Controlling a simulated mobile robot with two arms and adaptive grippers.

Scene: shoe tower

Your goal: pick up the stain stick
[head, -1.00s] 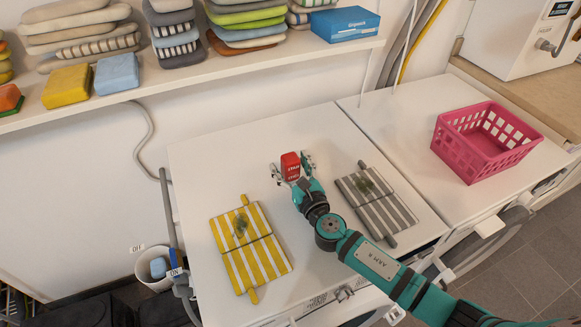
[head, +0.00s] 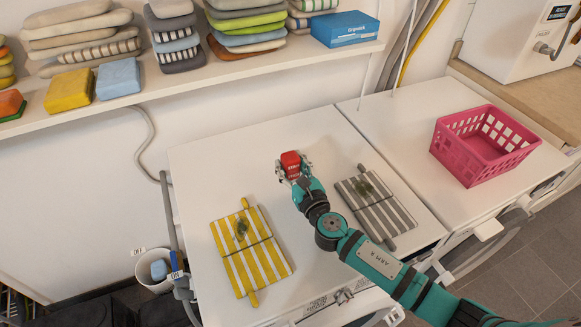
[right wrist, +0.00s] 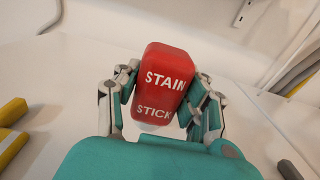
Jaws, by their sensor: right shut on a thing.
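The red stain stick (head: 290,160) stands on the white machine top (head: 300,235), between the striped cloths and toward the back. In the right wrist view the stain stick (right wrist: 160,85) shows its white lettering, with a finger pressed on each side. My right gripper (head: 293,169) is shut on it; its fingers also show in the right wrist view (right wrist: 163,100). I cannot tell whether the stick's base touches the top. My left gripper is not in view.
A yellow striped cloth (head: 258,262) lies left of the gripper and a grey striped one (head: 385,215) right, each with a dark stain. A pink basket (head: 470,165) stands on the right machine. A shelf (head: 190,80) with folded cloths and a blue box (head: 345,29) runs behind.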

